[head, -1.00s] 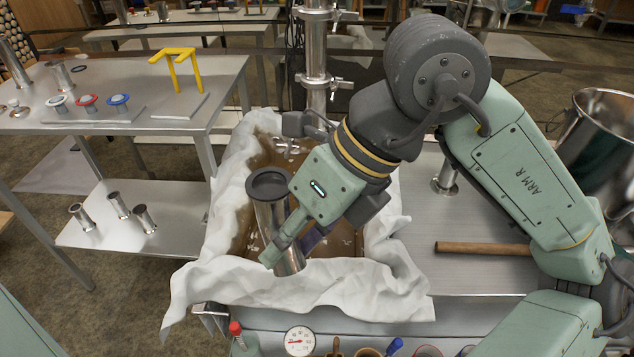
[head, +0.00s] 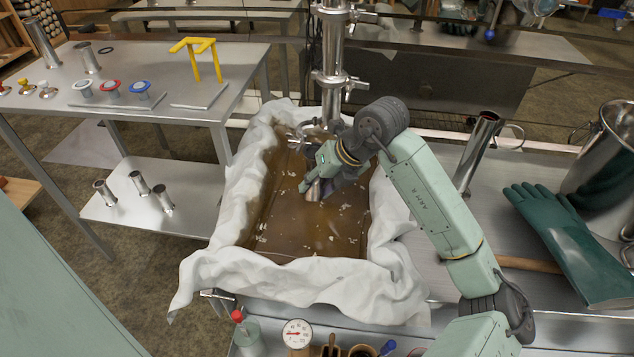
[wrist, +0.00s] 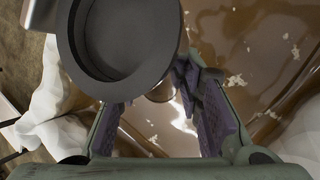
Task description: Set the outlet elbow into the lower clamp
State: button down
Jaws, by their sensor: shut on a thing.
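My gripper (head: 322,184) is over the far part of the syrup pan, shut on the outlet elbow (head: 313,192). Only the elbow's lower metal end shows below the fingers in the head view; my arm hides most of it. In the wrist view the elbow's dark round flange (wrist: 113,38) fills the upper left, close to the camera, with purple finger pads (wrist: 205,115) beyond it. Whether the elbow touches the pipe is hidden.
The pan of brown syrup (head: 300,235) is draped with white cloth (head: 215,262). A dial gauge (head: 297,334) stands at the front. The side table (head: 130,60) holds a yellow stand.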

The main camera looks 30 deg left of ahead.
jog(key=shift+w+a+f, duration=0.15)
jog(key=shift+w+f, duration=0.05)
jog(key=shift+f, duration=0.25)
jog(key=w+a+r+p, duration=0.1)
jog(key=w+p, duration=0.1)
jog(key=w, duration=0.5)
jog(key=shift+w+a, duration=0.3)
jog(key=shift+s+a+r, duration=0.1)
jog(key=shift+s+a, duration=0.05)
jog(key=shift+a, duration=0.1)
dwell(1.7)
jog(key=shift+w+a+b, duration=0.2)
jog(key=shift+w+b, duration=0.2)
jog(key=shift+w, duration=0.05)
dwell(0.6)
jog(key=shift+w+d, duration=0.2)
jog(key=shift+d, duration=0.05)
dwell(0.4)
jog(key=c, duration=1.4)
grip_release()
jog(key=shift+d+r, duration=0.1)
jog(key=shift+c, duration=0.2)
